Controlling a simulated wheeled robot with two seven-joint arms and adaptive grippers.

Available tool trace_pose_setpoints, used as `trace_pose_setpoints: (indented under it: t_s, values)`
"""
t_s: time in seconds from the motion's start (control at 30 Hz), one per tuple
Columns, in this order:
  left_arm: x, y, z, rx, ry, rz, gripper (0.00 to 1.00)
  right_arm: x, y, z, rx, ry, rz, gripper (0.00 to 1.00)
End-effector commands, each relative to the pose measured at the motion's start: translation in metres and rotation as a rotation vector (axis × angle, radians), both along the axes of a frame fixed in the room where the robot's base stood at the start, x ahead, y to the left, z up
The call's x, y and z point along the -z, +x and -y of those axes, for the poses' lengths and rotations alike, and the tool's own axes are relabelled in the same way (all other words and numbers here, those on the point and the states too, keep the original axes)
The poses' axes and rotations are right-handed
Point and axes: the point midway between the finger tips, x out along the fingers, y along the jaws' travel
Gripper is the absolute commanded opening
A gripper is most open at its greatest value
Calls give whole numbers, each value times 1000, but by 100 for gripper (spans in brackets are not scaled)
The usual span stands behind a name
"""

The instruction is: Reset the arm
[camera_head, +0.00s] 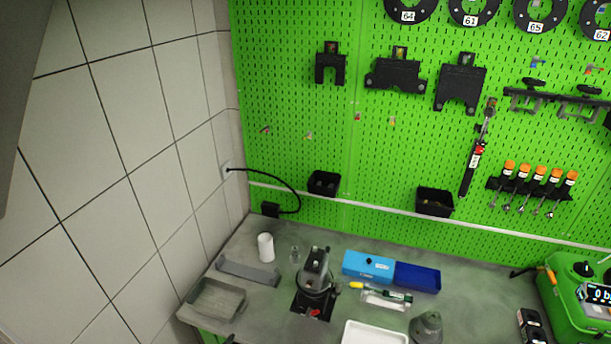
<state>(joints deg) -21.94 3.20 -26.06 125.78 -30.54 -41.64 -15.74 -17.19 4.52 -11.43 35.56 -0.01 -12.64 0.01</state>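Neither of my grippers shows in the head view. A dark grey shape at the upper left edge may be part of my own arm, but I cannot tell. The workbench (470,290) lies below a green pegboard wall (300,75). A black and grey device (315,285) stands on the bench on a dark base with a small red part at its front.
A grey tray (216,299), white cylinder (266,247), blue boxes (368,266) and a white tray (374,334) occupy the bench. A green unit with a display (598,293) stands at right. Black bins (434,201) and tools hang on the pegboard. A tiled wall (130,150) bounds the left.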

Motion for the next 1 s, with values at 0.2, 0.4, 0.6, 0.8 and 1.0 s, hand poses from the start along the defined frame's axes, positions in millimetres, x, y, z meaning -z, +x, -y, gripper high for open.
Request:
trace_pose_setpoints:
  t_s: [0.2, 0.4, 0.6, 0.8, 1.0]
  values:
    - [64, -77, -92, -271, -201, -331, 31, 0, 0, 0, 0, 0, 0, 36]
    - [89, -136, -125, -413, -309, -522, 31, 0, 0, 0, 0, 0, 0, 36]
    - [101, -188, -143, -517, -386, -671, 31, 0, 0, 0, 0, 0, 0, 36]
    - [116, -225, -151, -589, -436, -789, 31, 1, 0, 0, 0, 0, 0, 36]
    - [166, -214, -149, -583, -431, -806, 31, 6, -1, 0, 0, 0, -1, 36]
